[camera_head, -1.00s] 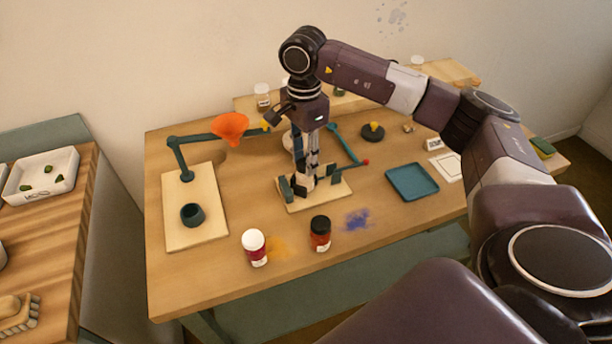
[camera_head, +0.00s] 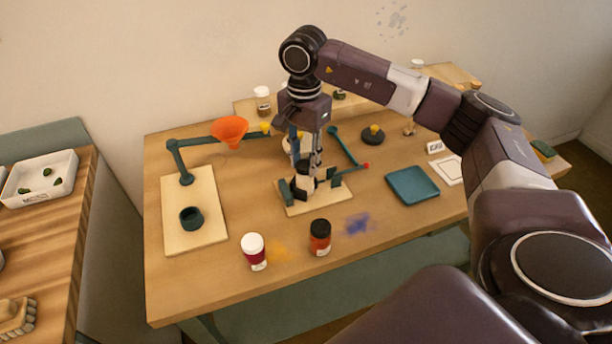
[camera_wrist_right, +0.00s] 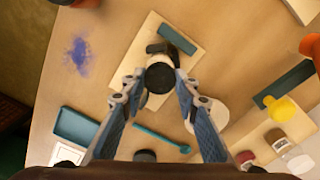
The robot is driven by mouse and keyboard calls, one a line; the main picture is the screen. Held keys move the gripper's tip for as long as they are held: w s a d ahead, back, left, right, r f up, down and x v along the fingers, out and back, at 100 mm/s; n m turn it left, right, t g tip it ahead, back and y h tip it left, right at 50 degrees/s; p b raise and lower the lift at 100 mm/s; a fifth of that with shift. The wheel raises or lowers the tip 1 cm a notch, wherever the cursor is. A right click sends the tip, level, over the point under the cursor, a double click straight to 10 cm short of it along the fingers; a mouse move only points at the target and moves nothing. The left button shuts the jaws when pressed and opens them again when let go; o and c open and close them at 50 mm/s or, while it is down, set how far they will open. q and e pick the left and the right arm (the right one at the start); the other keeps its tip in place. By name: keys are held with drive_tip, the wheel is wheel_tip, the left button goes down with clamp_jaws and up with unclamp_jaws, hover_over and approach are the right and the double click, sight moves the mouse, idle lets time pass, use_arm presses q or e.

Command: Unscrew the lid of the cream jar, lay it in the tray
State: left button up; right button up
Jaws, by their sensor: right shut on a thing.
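The cream jar (camera_head: 321,174) is mostly hidden by my right gripper. It stands between the teal jaws of a holder on a light wooden board (camera_head: 298,208). Its dark round lid (camera_wrist_right: 160,77) shows from above in the right wrist view, with a cream edge around part of it. My right gripper (camera_head: 313,182) points straight down, its fingers on either side of the lid and shut on it; it also shows in the right wrist view (camera_wrist_right: 159,84). The teal tray (camera_head: 414,186) lies empty to the right of the holder. My left gripper is not in view.
A white-lidded jar (camera_head: 254,252) and a black-lidded jar (camera_head: 320,238) stand at the front edge. An orange funnel (camera_head: 230,130) on a teal arm is at the left. A teal rod (camera_head: 345,147) lies between holder and tray. Blue powder (camera_head: 357,223) lies in front.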

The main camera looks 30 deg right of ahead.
sight(305, 165)
drive_tip(key=shift+r+p, duration=0.5)
drive_tip(key=shift+r, duration=0.4)
drive_tip(key=shift+r+p, duration=1.6)
drive_tip(key=shift+r, duration=0.9)
